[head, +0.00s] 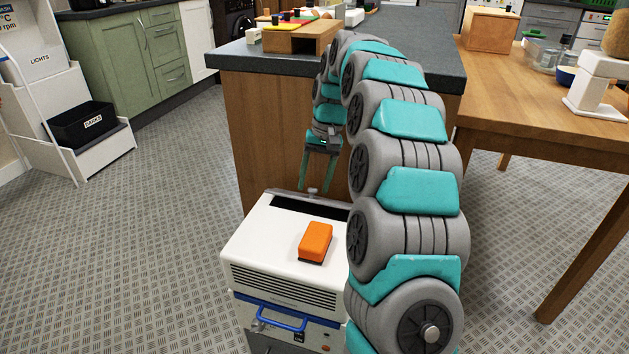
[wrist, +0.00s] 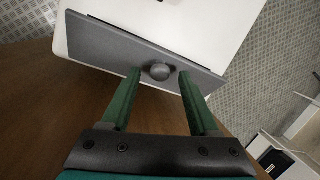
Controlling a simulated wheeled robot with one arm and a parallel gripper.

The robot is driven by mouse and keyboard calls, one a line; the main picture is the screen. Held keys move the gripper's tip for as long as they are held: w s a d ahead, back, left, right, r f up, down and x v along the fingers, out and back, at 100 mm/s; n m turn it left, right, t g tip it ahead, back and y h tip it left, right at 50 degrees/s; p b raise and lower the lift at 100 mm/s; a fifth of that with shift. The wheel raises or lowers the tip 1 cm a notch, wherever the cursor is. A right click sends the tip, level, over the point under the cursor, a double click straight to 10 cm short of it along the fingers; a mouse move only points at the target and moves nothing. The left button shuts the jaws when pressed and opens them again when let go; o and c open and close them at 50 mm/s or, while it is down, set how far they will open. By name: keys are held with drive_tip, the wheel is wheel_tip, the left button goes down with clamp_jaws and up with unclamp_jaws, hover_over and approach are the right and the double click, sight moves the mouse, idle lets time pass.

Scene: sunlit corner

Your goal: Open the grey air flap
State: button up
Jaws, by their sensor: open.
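The grey air flap (wrist: 110,43) is a long grey strip along the edge of a white appliance (head: 262,240). In the wrist view a round grey knob (wrist: 160,71) sticks up from the middle of the flap; it also shows in the head view (head: 313,191). My gripper (head: 315,186) points down above the back edge of the appliance. Its two green fingers are apart and empty. In the wrist view the knob appears between the fingertips (wrist: 159,75); I cannot tell whether they touch it. A dark strip shows beside the flap in the head view; how far the flap stands open is unclear.
An orange block (head: 315,241) lies on top of the appliance. A blue handle (head: 277,317) is on its front. A wooden-sided counter (head: 270,130) stands close behind, and a wooden table (head: 545,110) is at the right. The patterned floor at the left is clear.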

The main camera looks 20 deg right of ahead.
drive_tip(key=shift+a+v, duration=0.15)
drive_tip(key=shift+v, duration=0.6)
drive_tip(key=shift+a+v, duration=0.2)
drive_tip(key=shift+v, duration=0.55)
drive_tip(key=shift+s+r, duration=0.2)
drive_tip(key=shift+r, duration=0.1)
drive_tip(key=s+a+r+b, duration=0.1)
drive_tip(key=s+b, duration=0.1)
drive_tip(key=s, duration=1.3)
drive_tip(key=shift+s+a+r, duration=0.25)
drive_tip(key=shift+s+a, duration=0.1)
drive_tip(key=shift+c, duration=0.3)
